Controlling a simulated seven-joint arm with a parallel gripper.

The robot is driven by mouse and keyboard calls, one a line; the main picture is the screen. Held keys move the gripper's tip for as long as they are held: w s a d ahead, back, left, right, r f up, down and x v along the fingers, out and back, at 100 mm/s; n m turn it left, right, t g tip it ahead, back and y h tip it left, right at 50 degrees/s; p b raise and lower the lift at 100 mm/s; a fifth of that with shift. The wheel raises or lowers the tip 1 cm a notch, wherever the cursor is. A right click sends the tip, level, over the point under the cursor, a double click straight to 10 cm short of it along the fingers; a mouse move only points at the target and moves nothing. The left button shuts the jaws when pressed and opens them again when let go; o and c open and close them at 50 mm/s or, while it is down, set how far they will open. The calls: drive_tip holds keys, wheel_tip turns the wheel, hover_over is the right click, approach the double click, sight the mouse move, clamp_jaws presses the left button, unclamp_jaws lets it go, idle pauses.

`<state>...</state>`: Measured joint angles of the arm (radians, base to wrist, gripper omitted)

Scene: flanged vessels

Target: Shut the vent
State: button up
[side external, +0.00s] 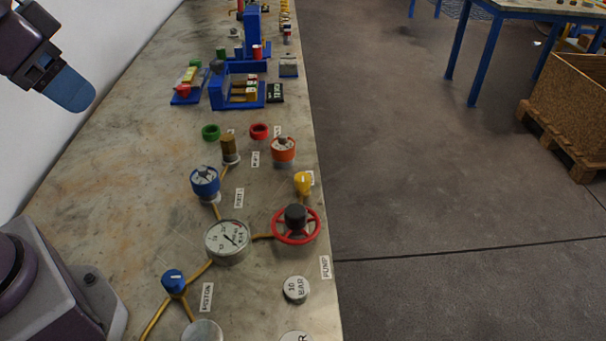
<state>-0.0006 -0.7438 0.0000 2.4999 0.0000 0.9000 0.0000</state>
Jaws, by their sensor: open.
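My gripper (70,90) is at the upper left, above the bench and well apart from all the fittings. It shows side-on with a blue fingertip, and its jaws are open and empty. On the bench are a blue knob (205,182), an orange knob (284,149), a yellow knob (303,182), a small blue knob (174,281) and a red handwheel (295,224) with a dark hub. Brass-coloured pipes link several of them to a round gauge (227,239).
Blue fixtures (238,90) fill the far bench. A grey disc (296,289) lies near the right edge.

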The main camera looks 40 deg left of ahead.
wheel_tip(320, 180, down, 2)
drive_tip(key=w+g, duration=0.1)
drive_tip(key=m+g, duration=0.5)
drive_tip(key=m, duration=1.3)
hover_over(303, 176)
wheel_tip(303, 176, down, 18)
wheel_tip(303, 176, down, 12)
drive_tip(key=shift+s+r, duration=0.1)
drive_tip(key=c, duration=0.9)
